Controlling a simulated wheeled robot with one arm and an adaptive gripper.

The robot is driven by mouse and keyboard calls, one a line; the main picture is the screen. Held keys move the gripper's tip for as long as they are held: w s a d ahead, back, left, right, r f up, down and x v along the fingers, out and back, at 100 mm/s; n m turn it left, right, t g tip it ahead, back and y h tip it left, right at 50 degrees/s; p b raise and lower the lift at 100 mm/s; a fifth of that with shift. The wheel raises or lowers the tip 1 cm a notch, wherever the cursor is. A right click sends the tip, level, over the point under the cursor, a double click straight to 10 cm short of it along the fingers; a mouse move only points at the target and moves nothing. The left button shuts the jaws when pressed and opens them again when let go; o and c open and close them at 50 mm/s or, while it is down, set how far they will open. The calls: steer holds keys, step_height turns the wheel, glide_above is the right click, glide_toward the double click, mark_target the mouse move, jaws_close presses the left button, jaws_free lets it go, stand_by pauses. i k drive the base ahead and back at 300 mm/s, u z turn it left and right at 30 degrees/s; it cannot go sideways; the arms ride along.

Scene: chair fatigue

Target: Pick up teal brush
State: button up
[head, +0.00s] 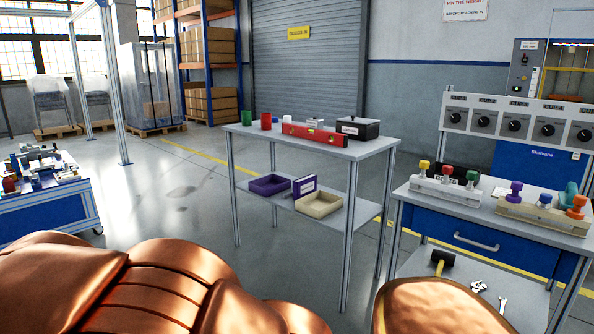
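A teal object (569,193) stands at the far right of the picture, at the back right of the right-hand bench. It may be the teal brush, but it is too small to tell its shape, and an orange knob (577,206) partly covers it. Large copper-coloured parts of my own arm fill the bottom of the head view. My gripper's fingers do not show, so its place relative to the teal object cannot be seen.
The right bench (421,199) holds racks with coloured knobs; a mallet (441,262) and wrenches lie on its lower shelf. A grey table (372,149) bears a red level (315,135), a black box (357,128) and cups. Open floor (185,200) lies left of it.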

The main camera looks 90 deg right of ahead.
mark_target(570, 196)
steer(key=z, duration=5.1)
steer(key=i, duration=0.8)
steer(key=u, duration=0.65)
steer(key=i, duration=0.7)
steer(key=u, duration=0.6)
